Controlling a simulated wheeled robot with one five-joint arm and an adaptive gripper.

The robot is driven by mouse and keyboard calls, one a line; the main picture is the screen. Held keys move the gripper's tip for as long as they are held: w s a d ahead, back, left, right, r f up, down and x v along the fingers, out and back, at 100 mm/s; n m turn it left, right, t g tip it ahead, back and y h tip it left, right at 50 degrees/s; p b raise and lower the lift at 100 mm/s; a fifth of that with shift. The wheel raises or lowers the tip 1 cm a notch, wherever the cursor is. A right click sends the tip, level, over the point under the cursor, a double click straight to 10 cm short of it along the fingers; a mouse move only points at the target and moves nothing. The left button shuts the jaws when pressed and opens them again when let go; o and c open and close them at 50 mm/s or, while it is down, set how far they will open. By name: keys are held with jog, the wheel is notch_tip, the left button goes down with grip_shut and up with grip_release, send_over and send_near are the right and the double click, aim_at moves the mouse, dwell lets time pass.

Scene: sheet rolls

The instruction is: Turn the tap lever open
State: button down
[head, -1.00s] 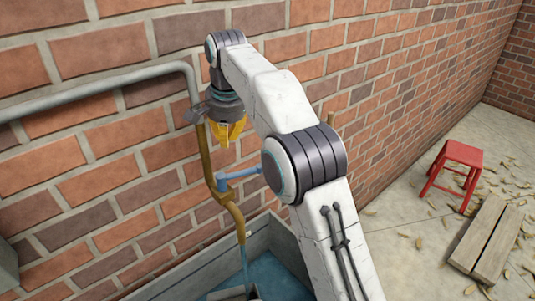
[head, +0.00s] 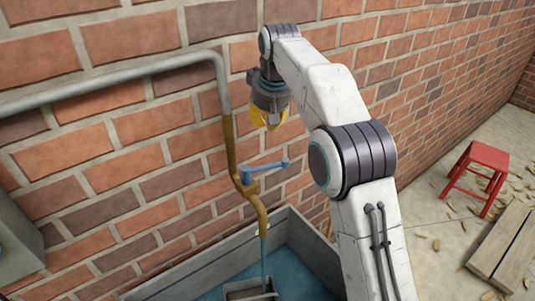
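The tap is a brass pipe and spout (head: 262,218) on the brick wall in the head view. Its blue lever (head: 268,168) points out to the right and slightly up, with a knob at its free end. A thin blue stream (head: 264,262) shows below the spout. My gripper (head: 271,122) has yellow fingers pointing down. In the picture it is above the lever, with a visible gap, and it does not touch it. The fingers are small and seen from above, so their opening is unclear. Nothing shows held in them.
A grey pipe (head: 125,82) runs along the wall into the tap. Below is a grey trough (head: 190,272) with blue water and a grey container (head: 250,288) under the spout. A red stool (head: 487,158) and wooden planks (head: 505,245) stand on the leaf-strewn floor at right.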

notch_tip(320, 180, down, 10)
jog(key=shift+s+p, duration=0.25)
jog(key=shift+p, duration=0.1)
dwell(0.6)
dwell(0.4)
